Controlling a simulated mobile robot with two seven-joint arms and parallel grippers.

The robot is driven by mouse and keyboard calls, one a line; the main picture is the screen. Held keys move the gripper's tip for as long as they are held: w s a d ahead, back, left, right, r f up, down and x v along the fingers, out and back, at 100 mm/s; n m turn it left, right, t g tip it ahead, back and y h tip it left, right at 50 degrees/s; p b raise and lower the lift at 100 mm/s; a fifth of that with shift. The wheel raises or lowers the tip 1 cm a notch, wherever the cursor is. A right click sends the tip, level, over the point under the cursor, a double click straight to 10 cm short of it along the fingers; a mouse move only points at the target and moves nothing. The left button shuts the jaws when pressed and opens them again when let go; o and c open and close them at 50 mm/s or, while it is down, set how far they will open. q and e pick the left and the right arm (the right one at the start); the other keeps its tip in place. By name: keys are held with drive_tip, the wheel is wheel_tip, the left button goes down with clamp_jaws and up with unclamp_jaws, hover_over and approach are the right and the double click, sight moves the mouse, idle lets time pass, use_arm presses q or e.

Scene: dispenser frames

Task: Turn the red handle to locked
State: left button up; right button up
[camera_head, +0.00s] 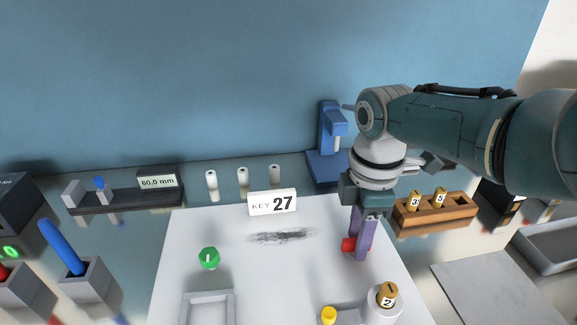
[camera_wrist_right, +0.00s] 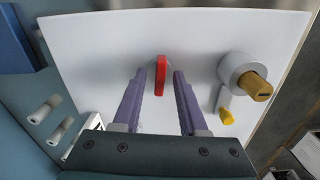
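The red handle (camera_head: 348,244) is on the white panel (camera_head: 300,240), partly hidden by my fingers in the head view. In the wrist view the red handle (camera_wrist_right: 161,77) is a narrow upright bar, seen between the two purple fingertips with a gap on each side. My right gripper (camera_head: 361,257) is open and points down at the panel; it also shows in the wrist view (camera_wrist_right: 160,74). Whether the fingertips reach down around the handle or stop just above it, I cannot tell. My left gripper is not in view.
A green round knob (camera_head: 208,258), a "KEY 27" sign (camera_head: 272,203), a yellow knob (camera_head: 328,315) and a white cylinder with a brass key piece (camera_head: 387,294) are nearby. A wooden block with brass pieces (camera_head: 460,211) is at the right. A blue dispenser (camera_head: 328,140) stands behind.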

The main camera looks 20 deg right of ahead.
drive_tip(key=shift+r, duration=0.1)
drive_tip(key=shift+r+p, duration=0.35)
wheel_tip(320, 180, up, 9)
drive_tip(key=p, duration=0.4)
